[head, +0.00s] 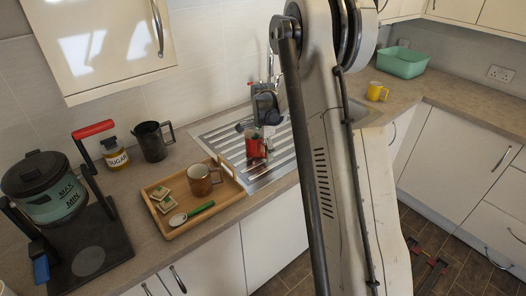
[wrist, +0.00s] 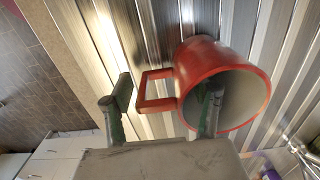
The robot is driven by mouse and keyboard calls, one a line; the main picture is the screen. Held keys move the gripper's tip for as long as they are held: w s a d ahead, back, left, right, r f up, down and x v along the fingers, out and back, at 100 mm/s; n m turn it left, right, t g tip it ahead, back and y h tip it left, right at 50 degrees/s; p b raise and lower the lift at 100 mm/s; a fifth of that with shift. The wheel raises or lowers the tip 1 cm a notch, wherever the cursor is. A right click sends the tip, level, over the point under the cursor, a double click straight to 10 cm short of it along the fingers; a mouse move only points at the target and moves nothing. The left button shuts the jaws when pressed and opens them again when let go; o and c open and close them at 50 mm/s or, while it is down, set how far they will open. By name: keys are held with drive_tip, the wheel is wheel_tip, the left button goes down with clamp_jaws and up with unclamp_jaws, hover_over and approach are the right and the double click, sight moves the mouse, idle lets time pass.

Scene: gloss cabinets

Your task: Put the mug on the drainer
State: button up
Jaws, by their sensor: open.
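A red mug (head: 254,147) stands on the ribbed metal drainer (head: 225,140) beside the sink. In the wrist view the red mug (wrist: 205,60) shows its open mouth and pale inside, with its square handle pointing left. My gripper (wrist: 167,92) is open at the mug. One finger overlaps the mug's mouth and seems to reach inside it; the other is outside, left of the handle. Whether either finger touches the mug is unclear. In the head view my gripper (head: 264,124) is just above the mug, small and partly hidden by my arm.
A wooden tray (head: 172,232) holds a brown mug (head: 200,181), a spoon and small squares. A dark mug (head: 151,142), sugar jar (head: 115,155) and kettle-like appliance (head: 48,190) stand left. A yellow mug (head: 375,91) and green basin (head: 402,62) stand right. The tap (head: 272,70) rises behind my gripper.

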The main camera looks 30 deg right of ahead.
wheel_tip(320, 180, up, 11)
drive_tip(key=shift+r+b, duration=0.15)
drive_tip(key=shift+b, duration=0.35)
drive_tip(key=shift+s+a+r, duration=0.2)
drive_tip(key=shift+r, duration=0.4)
drive_tip(key=s+a+r+n+t, duration=0.3)
drive_tip(key=s+a+r+n, duration=0.5)
drive_tip(key=s+a+r, duration=0.5)
drive_tip(key=s+a+f+n+t, duration=0.2)
drive_tip(key=s+a+n, duration=0.2)
drive_tip(key=s, duration=0.5)
drive_tip(key=s+a+f+n+t, duration=0.2)
drive_tip(key=s+a+n, duration=0.2)
drive_tip(key=s, duration=0.6)
drive_tip(key=shift+s+a+f, duration=0.15)
drive_tip(key=shift+a, duration=0.15)
